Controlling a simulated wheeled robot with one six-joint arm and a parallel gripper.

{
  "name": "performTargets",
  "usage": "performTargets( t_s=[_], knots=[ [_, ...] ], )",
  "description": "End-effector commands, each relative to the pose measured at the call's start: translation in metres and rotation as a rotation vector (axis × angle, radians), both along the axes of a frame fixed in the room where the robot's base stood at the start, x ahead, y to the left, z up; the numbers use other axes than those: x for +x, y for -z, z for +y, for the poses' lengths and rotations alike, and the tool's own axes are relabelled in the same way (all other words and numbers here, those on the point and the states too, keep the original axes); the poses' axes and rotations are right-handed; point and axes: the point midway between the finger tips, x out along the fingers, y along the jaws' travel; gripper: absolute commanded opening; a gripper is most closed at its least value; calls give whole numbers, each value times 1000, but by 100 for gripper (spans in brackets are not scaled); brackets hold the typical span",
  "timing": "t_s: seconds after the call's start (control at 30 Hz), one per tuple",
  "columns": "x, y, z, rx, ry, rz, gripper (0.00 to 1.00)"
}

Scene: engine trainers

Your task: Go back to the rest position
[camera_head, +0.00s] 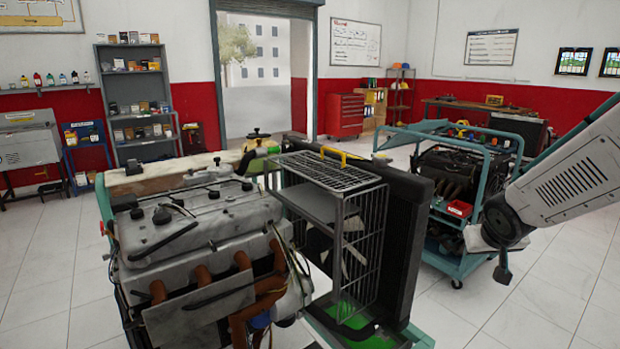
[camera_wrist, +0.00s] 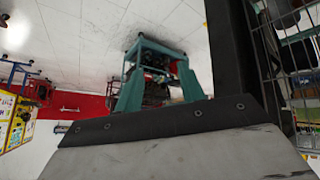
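My arm comes in from the right edge in the head view, and my gripper (camera_head: 503,272) hangs at its end as a small dark tip. It is in the air, in front of the teal engine cart on the right and apart from the engine trainer in front. Its fingers cannot be made out, and I see nothing held in it. The wrist view is tilted; a broad grey surface with a black bolted edge (camera_wrist: 165,122) fills its lower part, and I cannot tell what it belongs to.
A large engine trainer (camera_head: 200,225) with a wire fan cage (camera_head: 345,235) and black radiator (camera_head: 405,240) stands close in front. A teal cart (camera_head: 470,268) with another engine stands to the right. A red tool cabinet (camera_head: 345,115) is at the back. White floor (camera_head: 560,300) is clear at lower right.

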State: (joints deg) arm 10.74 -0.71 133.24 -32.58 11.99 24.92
Motion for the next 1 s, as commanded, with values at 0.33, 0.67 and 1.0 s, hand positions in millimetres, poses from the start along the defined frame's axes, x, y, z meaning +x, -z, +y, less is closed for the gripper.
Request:
performTargets(
  t_s=[0.33,0.67,1.0],
  knots=[
    [-163,-61,54,43,42,260,39],
    [-289,-71,108,176,-80,477,39],
    [-307,-71,116,199,-108,514,39]
  ],
)
